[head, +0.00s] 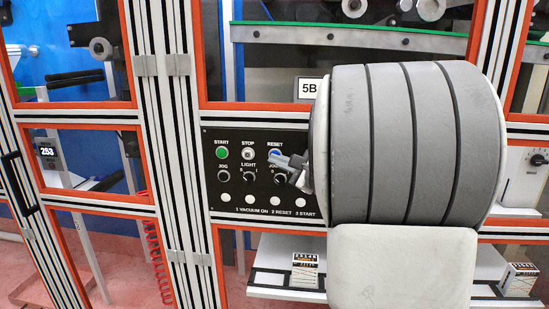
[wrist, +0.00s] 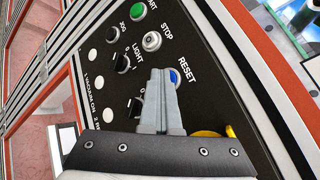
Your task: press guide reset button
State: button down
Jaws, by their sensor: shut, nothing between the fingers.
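A black control panel (head: 218,175) carries a green START button (head: 222,153), a pale STOP button (head: 248,154) and a blue RESET button (head: 275,153). My gripper (head: 281,160) is shut and empty, with its fingertips in front of the panel just below the blue button. In the wrist view, my gripper (wrist: 161,72) covers part of the blue RESET button (wrist: 174,76). The fingertips overlap the button's edge in this view; I cannot tell whether they touch it. The STOP button (wrist: 152,41) and green START button (wrist: 137,12) are clear of the fingers.
Black knobs (head: 223,177) and white round spots sit below the buttons. A yellow part (wrist: 210,132) shows partly behind my gripper. Orange-edged frame posts (head: 160,120) flank the panel. A white shelf (head: 268,280) with small boxes (head: 305,271) lies below. My arm hides the panel's right side.

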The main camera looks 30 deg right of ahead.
dwell(0.4)
jog(key=shift+s+a+b, duration=0.35)
jog(key=shift+s+a, duration=0.1)
jog(key=shift+s, duration=0.25)
jog(key=shift+s+a+b, duration=0.25)
jog(key=shift+s+a, duration=0.45)
jog(key=shift+s, duration=0.35)
jog(key=shift+s+a+b, duration=0.25)
jog(key=shift+s+a, duration=0.45)
jog(key=shift+s, duration=0.3)
jog(key=shift+a, duration=0.1)
